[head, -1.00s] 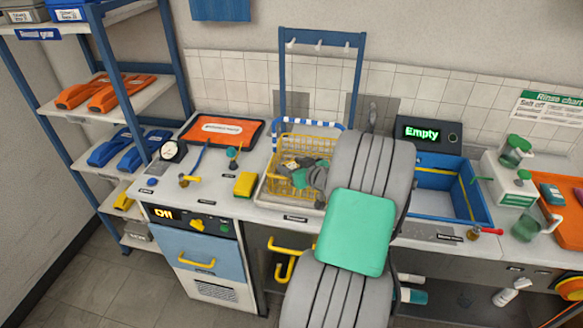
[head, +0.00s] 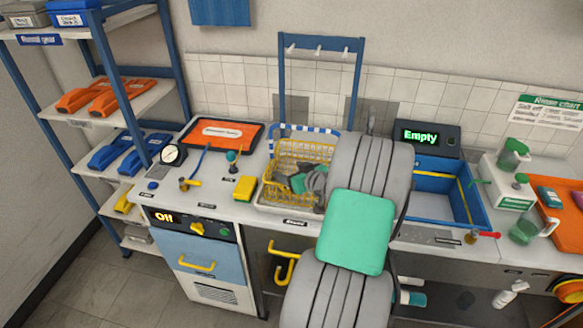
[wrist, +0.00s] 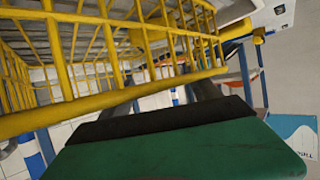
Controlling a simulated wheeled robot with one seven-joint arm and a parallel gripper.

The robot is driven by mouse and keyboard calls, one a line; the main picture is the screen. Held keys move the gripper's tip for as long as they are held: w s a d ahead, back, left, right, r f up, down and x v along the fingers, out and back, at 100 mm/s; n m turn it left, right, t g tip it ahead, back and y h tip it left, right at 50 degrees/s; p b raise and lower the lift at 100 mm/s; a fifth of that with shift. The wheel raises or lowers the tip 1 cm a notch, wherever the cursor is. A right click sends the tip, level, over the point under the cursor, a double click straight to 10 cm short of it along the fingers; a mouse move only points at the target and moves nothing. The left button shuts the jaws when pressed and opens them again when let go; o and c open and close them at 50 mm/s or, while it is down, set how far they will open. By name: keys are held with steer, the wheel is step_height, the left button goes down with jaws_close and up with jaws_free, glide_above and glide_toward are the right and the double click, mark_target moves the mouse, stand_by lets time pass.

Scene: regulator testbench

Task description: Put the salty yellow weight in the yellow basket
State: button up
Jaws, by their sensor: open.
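The yellow wire basket (head: 283,152) stands on a white tray at the middle of the counter. My gripper (head: 311,181) is at the basket's right front side, open; my arm hides part of this area. In the wrist view, the basket's rim and wires (wrist: 110,103) fill the upper left, close to the green part of my gripper (wrist: 180,150). Whether they touch cannot be told. I cannot pick out a weight for certain. A yellow block (head: 245,188) lies on the counter left of the basket. Its salt cannot be made out.
A blue sink (head: 472,200) is to the right, with a display reading "Empty" (head: 425,136) behind it. A blue hook frame (head: 282,80) rises behind the basket. An orange tray (head: 222,135), a gauge (head: 173,155) and valves are at left. The shelf rack stands farther left.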

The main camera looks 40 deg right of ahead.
steer(key=r+b+v, duration=0.1)
steer(key=b+v, duration=0.2)
steer(key=v, duration=0.9)
steer(key=w+a+f+n+g+y, duration=0.1)
steer(key=w+a+n+g+y, duration=0.15)
steer(key=a, duration=0.75)
steer(key=w+a+f+n+g+y, duration=0.15)
steer(key=a+g, duration=0.25)
steer(key=a, duration=0.7)
steer(key=s+a+r+m+g+h, duration=0.2)
steer(key=s+a+r+g, duration=0.1)
steer(key=s+a, duration=0.8)
steer(key=shift+a+r, duration=0.25)
steer(key=shift+a, duration=0.4)
